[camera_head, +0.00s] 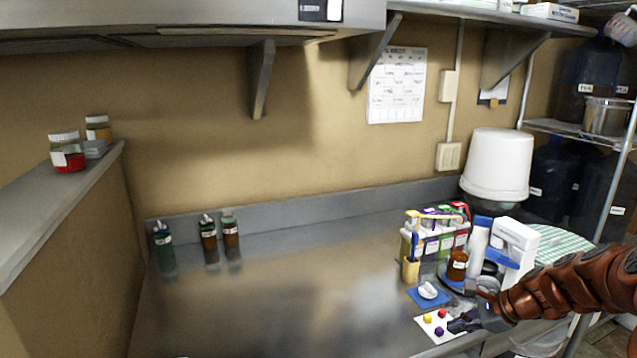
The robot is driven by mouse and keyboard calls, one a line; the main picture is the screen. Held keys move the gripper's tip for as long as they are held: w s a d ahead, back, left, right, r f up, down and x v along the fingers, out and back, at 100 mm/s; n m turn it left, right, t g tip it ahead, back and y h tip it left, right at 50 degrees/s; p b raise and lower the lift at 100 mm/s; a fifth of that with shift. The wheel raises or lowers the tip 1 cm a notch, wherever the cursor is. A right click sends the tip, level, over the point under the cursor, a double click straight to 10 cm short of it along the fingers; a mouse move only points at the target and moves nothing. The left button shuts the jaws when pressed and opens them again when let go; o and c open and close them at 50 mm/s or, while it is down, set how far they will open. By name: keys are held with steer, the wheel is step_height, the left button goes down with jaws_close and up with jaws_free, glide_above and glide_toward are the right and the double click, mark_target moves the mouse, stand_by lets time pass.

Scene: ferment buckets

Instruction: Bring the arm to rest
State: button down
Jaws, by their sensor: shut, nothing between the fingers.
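My gripper (466,322) is at the lower right, at the end of my reddish-brown arm, low over the front part of the steel counter (280,290). It is shut and holds nothing. Its fingertips are beside a white card (429,330) with small yellow, red and purple pieces on it. I cannot tell whether they touch the card.
A blue mat with a small white dish (428,290), an amber jar (457,266), a white device (513,248) and a rack of coloured bottles (438,232) crowd the area behind my gripper. A white bucket (497,165) stands farther back. The counter's middle is clear.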

steer(key=s+a+r+n+g+h, duration=0.1)
steer(key=s+a+r+n+g, duration=0.15)
steer(key=s+a+n, duration=0.5)
steer(key=s+a+r+n+g, duration=0.2)
steer(key=s+a+r+n, duration=0.15)
steer(key=s+a, duration=0.55)
steer(key=s+f+n+g+h, duration=0.1)
steer(key=s+n+h, duration=0.4)
steer(key=s, duration=1.4)
steer(key=n+g, duration=0.1)
steer(key=n, duration=0.3)
steer(key=shift+s+f+n, duration=0.15)
steer(key=shift+f+n, duration=0.1)
steer(key=shift+n, duration=0.05)
